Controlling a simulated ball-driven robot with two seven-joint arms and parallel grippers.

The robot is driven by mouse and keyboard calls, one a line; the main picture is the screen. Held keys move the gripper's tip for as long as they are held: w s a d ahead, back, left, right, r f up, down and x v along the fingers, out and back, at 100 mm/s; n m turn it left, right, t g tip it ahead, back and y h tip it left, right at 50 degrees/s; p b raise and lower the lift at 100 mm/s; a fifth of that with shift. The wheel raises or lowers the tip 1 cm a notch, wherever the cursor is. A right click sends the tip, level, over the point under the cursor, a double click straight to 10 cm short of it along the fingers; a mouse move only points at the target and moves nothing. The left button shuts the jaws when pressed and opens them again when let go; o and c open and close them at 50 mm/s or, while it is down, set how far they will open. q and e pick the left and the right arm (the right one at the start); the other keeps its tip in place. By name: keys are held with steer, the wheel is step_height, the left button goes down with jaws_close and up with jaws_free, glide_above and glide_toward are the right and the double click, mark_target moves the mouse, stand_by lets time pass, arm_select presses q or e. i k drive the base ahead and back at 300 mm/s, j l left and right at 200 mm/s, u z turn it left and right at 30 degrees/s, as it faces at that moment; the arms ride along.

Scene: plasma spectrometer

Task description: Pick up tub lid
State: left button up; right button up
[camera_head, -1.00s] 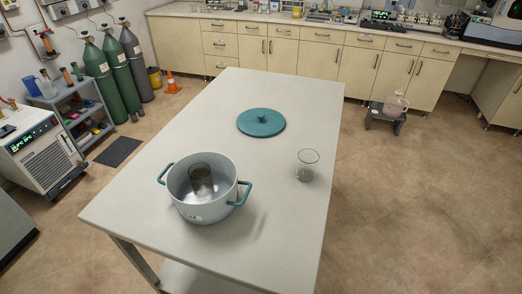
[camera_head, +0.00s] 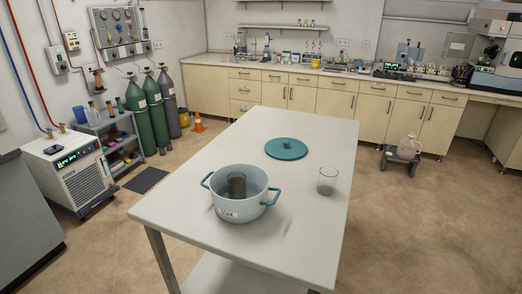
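The tub lid (camera_head: 286,149) is a flat teal disc with a small knob on top. It lies on the white table (camera_head: 180,207), toward its far end. A pale tub (camera_head: 239,208) with teal handles stands open nearer the front, with a dark cylindrical beaker (camera_head: 237,186) inside it. The lid is apart from the tub. Neither of my grippers shows in the head view.
A clear glass beaker (camera_head: 327,181) stands on the table to the right of the tub. Gas cylinders (camera_head: 153,110), a chiller (camera_head: 70,171) and a shelf cart (camera_head: 112,142) are at the left. Open floor (camera_head: 420,230) lies to the right of the table.

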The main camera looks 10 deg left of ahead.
mark_target(282, 148)
steer(key=i+l+u, duration=0.1)
steer(key=l+u, duration=0.15)
steer(key=u, duration=0.15)
steer(key=i+l+u, duration=0.1)
steer(key=l+u, duration=0.2)
steer(key=u, duration=0.15)
steer(key=l+u, duration=0.4)
steer(key=i+j, duration=0.05)
steer(key=j, duration=0.05)
